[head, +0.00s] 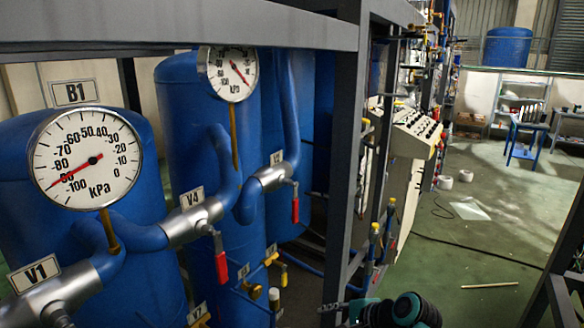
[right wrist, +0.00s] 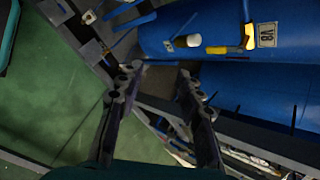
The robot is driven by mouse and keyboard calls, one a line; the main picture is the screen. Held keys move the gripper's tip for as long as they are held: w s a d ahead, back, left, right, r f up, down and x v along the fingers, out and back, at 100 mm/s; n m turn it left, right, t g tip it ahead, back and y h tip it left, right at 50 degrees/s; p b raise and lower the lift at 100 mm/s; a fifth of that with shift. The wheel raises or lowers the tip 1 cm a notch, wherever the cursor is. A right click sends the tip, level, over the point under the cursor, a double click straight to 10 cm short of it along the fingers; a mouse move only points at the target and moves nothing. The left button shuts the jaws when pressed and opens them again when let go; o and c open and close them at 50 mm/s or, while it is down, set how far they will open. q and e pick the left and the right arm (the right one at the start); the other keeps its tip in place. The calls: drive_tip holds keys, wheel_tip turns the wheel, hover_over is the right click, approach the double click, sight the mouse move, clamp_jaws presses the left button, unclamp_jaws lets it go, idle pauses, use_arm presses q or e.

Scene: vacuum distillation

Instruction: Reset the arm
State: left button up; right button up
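My right gripper (right wrist: 158,82) shows in the right wrist view with its two dark fingers spread apart and nothing between them. Behind the fingers are blue tanks and part of a dark frame. A black and teal part of one of my arms shows at the bottom of the head view, right of centre, beside the grey frame. My left gripper is not in view.
Blue tanks (head: 205,130) carry a large gauge (head: 87,158), a smaller gauge (head: 231,73) and red-handled valves (head: 221,266). A grey post (head: 345,130) and top beam (head: 180,25) frame them. A control panel (head: 417,130) stands behind. Open floor (head: 470,240) lies to the right.

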drive_tip(key=s+d+f+n+h, duration=0.2)
drive_tip(key=s+d+n+h, duration=0.1)
drive_tip(key=s+n, duration=0.4)
drive_tip(key=s+d+f+n+h, duration=0.3)
drive_tip(key=s+d+n, duration=0.3)
drive_tip(key=s+n, duration=0.2)
drive_tip(key=shift+s+t+h, duration=0.3)
drive_tip(key=shift+s, duration=0.2)
